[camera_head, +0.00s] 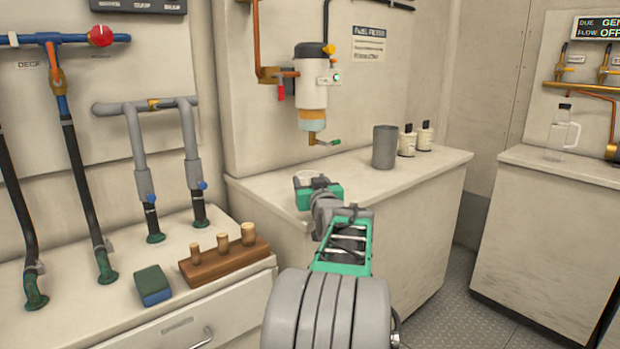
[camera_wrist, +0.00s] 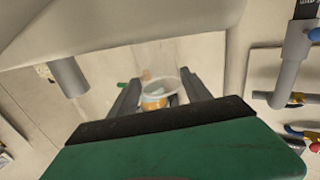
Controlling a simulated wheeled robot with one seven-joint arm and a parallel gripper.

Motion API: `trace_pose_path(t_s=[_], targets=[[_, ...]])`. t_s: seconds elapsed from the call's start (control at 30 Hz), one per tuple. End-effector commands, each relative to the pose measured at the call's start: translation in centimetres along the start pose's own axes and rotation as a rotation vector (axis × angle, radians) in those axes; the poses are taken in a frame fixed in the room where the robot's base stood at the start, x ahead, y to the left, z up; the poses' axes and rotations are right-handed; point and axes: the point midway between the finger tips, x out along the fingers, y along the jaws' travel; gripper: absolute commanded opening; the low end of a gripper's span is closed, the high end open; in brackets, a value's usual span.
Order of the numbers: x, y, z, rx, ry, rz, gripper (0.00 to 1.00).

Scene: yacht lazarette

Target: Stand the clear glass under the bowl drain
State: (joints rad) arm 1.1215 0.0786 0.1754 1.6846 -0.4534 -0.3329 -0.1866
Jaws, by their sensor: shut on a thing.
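My gripper (camera_head: 316,181) is shut on the clear glass (camera_wrist: 160,80), which shows between its two fingers in the wrist view. In the head view the glass is only a faint pale shape at the gripper's tip. The gripper is at the near left end of the middle counter. The gripper is lower and nearer than the drain. In the wrist view, the bowl's orange part (camera_wrist: 152,101) shows through or behind the glass.
A grey cup (camera_head: 384,147) and two white bottles (camera_head: 407,143) stand on the middle counter (camera_head: 420,172). The counter below the drain looks clear. A wooden block with pegs (camera_head: 224,262) and a sponge (camera_head: 153,285) lie at left.

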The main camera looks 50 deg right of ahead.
Motion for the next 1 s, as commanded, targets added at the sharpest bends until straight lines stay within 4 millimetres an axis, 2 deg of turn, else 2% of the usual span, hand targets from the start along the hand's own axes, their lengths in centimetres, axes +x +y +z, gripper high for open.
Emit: trace_pose_path(t_s=[0.4,0.43,0.67,1.0], targets=[[0.0,-0.02,0.49,0.0,0.001,0.0,0.08],[0.0,-0.01,0.35,0.0,0.001,0.0,0.59],[0.0,-0.01,0.31,0.0,0.0,0.0,0.78],[0.01,0.01,0.0,0.0,0.0,0.0,0.78]])
